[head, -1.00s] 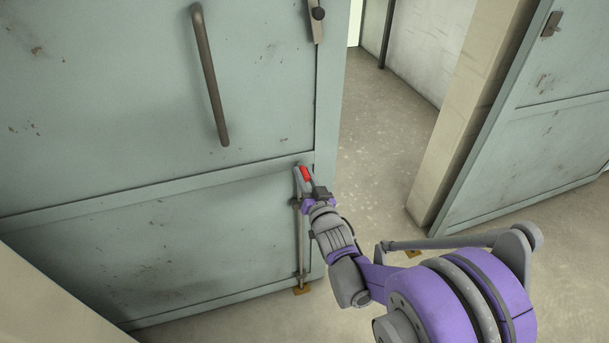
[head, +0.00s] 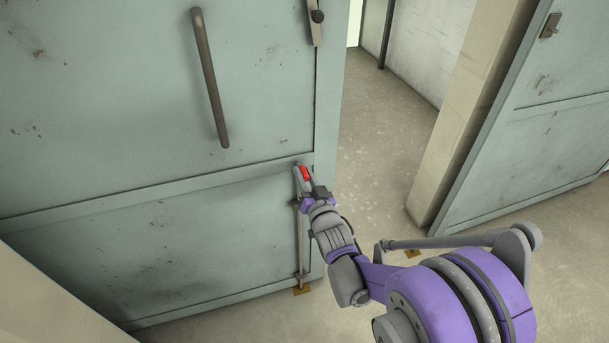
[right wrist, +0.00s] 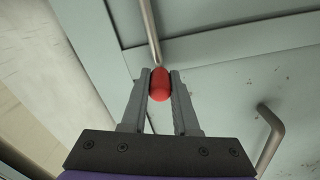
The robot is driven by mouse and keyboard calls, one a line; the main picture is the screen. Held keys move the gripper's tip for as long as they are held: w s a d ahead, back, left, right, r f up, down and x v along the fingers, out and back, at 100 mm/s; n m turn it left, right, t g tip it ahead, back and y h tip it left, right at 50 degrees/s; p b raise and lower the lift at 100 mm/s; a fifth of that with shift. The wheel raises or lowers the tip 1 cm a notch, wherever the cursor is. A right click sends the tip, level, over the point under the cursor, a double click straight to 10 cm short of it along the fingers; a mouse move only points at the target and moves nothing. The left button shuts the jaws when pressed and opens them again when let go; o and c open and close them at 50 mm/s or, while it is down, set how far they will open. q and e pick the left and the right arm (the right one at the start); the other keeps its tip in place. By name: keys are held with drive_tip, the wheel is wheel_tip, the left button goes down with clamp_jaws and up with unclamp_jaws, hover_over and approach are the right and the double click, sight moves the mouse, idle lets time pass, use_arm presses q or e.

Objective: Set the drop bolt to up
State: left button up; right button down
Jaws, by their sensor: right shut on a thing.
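The drop bolt (head: 300,238) is a thin vertical rod low on the free edge of the left grey-green door leaf (head: 160,235). My right gripper (head: 308,182) is at this grip. In the right wrist view the red grip (right wrist: 160,84) sits between the two fingers of my right gripper (right wrist: 160,88), which are shut on it. My fingers partly hide the bolt's upper part. My left gripper is not in view.
A long bar handle (head: 211,80) stands out from the left door above. A second door leaf (head: 535,120) stands at the right, beside a pale post (head: 465,125). The doorway floor (head: 385,150) between them is clear.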

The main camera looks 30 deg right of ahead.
wheel_tip(320, 180, up, 5)
drive_tip(key=p, duration=0.3)
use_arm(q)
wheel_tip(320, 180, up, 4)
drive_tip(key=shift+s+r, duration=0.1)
use_arm(e)
drive_tip(key=shift+d+f, duration=0.1)
drive_tip(key=c, duration=0.7)
unclamp_jaws()
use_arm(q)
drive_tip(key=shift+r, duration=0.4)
use_arm(e)
drive_tip(key=v, duration=1)
drive_tip(key=shift+s+a, duration=0.25)
drive_tip(key=shift+s, duration=0.1)
